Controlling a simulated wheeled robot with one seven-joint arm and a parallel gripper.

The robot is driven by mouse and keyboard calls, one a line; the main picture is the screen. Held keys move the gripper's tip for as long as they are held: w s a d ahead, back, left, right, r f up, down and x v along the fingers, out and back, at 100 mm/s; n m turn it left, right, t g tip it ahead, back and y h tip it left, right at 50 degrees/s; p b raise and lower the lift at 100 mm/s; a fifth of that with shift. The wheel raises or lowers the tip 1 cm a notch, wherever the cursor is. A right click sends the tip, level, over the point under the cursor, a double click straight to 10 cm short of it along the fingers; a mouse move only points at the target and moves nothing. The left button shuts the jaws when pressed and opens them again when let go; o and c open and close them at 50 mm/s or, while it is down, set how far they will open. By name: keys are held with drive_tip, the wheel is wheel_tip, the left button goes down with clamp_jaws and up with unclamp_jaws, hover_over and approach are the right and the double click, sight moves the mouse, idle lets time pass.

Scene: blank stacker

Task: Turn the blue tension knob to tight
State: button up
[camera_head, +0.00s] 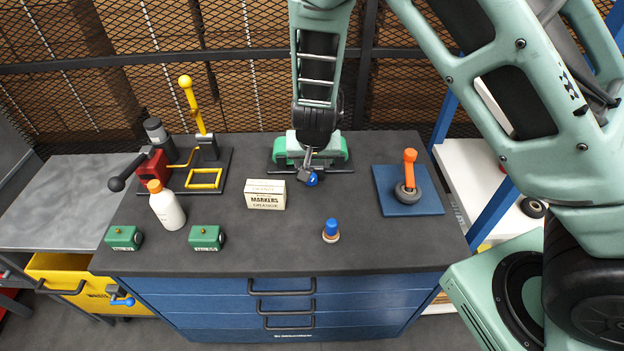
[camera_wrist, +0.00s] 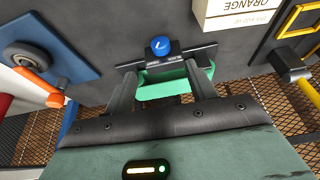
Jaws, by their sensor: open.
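The blue tension knob (camera_head: 311,180) is on the front of a green device (camera_head: 283,150) at the back middle of the bench. In the wrist view the knob (camera_wrist: 160,46) has a white mark on top and sits by a dark plate with small labels, too small to read. My gripper (camera_wrist: 160,74) is open above the green device, its two fingers spread with nothing between them. The knob lies just beyond the fingertips, apart from them. In the head view my arm hides part of the device.
A blue plate (camera_head: 408,192) with an orange handle is at right. A white bottle (camera_head: 166,207) and green blocks (camera_head: 206,238) are at left. The bench front is mostly clear.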

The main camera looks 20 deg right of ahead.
sight(311, 178)
drive_tip(key=x, duration=1.1)
drive_tip(key=shift+w+f+p, duration=0.15)
drive_tip(key=shift+f+p, duration=0.25)
